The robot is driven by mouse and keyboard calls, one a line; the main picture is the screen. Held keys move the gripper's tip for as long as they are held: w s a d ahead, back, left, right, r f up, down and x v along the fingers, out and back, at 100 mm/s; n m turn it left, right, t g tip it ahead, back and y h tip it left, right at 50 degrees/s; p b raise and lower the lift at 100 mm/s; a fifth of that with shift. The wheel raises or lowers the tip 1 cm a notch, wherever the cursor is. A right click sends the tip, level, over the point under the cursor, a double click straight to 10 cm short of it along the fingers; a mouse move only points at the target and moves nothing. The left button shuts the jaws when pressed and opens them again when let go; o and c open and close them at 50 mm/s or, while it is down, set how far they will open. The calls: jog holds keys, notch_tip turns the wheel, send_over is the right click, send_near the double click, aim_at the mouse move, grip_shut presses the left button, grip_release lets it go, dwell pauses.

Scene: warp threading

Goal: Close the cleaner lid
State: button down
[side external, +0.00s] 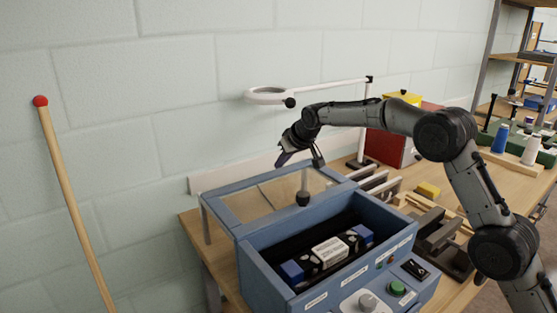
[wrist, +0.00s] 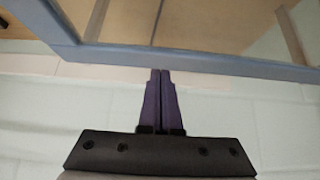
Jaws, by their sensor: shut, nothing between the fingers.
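The cleaner is a blue box (side external: 262,262) with its top open and its inside in view. Its lid (side external: 222,212), a blue frame around a clear window, is open and extends back from the box toward the wall. A black knob (side external: 303,198) shows at the lid's window. My gripper (side external: 281,161) is shut and empty beyond the lid's far edge. In the wrist view the fingers (wrist: 160,72) are together, their tips close to the lid's blue frame (wrist: 205,62); I cannot tell whether they touch.
A white and blue roller-like part (side external: 330,251) lies inside the cleaner. Controls with a green button (side external: 397,288) are on its front. A lamp with a ring head (side external: 268,96) stands behind. A red-tipped pole (side external: 68,190) is at left. The wall is close behind the lid.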

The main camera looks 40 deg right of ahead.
aim_at(311, 186)
jog(key=shift+s, duration=0.1)
dwell(0.3)
jog(key=s, duration=1.4)
